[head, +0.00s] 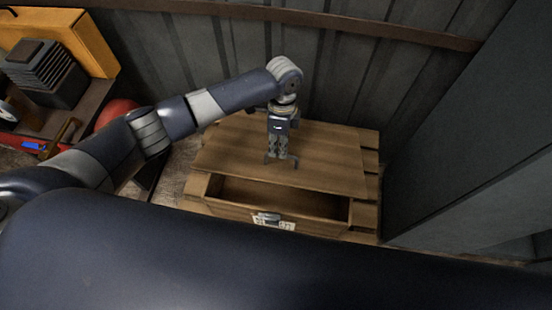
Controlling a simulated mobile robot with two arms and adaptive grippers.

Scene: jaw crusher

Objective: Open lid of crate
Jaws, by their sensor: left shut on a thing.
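A wooden crate (222,210) stands in the middle of the head view, with a metal latch and a pale label on its front. Its flat wooden lid (335,165) covers the back part of the top. The front part is uncovered, and the crate's dark brown inside shows there. My left gripper (281,158) points down at the middle of the lid, close to its front edge, and is shut on the lid's dark handle (295,164). The fingers partly hide the handle. My right gripper is not in view.
A dark corrugated wall (340,70) rises close behind the crate, and a grey panel (470,160) stands close on the right. At the left are a yellow case (85,35), a ribbed dark block (45,70) and a red round object (115,112).

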